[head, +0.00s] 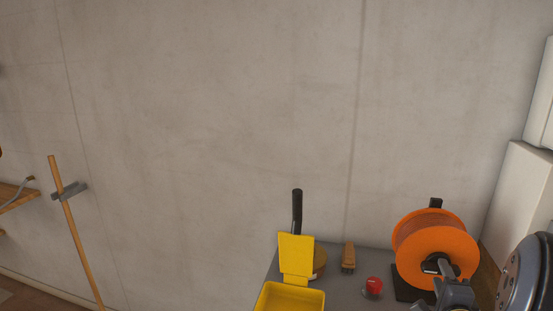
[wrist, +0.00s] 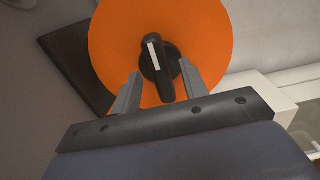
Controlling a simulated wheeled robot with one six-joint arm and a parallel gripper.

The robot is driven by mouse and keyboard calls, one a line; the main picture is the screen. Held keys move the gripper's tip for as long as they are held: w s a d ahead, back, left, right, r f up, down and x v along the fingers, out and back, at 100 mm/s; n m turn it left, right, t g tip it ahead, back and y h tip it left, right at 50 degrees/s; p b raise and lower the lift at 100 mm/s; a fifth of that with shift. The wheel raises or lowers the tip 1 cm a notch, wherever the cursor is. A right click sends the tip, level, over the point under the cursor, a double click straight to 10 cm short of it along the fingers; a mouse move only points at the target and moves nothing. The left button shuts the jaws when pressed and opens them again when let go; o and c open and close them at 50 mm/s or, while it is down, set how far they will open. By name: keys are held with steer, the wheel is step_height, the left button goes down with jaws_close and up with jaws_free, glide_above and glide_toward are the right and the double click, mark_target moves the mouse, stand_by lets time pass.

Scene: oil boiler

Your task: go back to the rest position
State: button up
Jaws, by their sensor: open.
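My gripper (head: 446,270) is at the lower right of the head view, in front of an orange reel (head: 408,259) on a grey surface. In the wrist view my gripper (wrist: 158,82) is open. Its two grey fingers stand on either side of a black knob with a white stripe (wrist: 158,62) at the centre of the orange reel (wrist: 115,45). The knob lies between the fingers in the picture; I cannot tell whether they touch it. My arm hides part of the reel's lower right in the head view.
The grey surface (head: 338,262) also holds a yellow tray (head: 290,297), a wooden brush (head: 348,258) and a red button (head: 374,285). White boxes (head: 514,190) stand at the right. A wooden pole (head: 70,225) leans at the left. The wall behind is bare.

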stand_by(0.3)
steer(key=shift+s, duration=0.2)
steer(key=v, duration=1)
steer(key=x, duration=1)
steer(key=shift+w, duration=0.4)
steer(key=shift+s+f+n, duration=0.15)
steer(key=shift+n, duration=0.15)
steer(key=shift+s+n+b, duration=0.1)
steer(key=shift+n+b, duration=0.25)
steer(key=shift+n, duration=0.05)
steer(key=n+b, duration=0.2)
steer(key=n, duration=0.3)
steer(key=shift+n, duration=0.4)
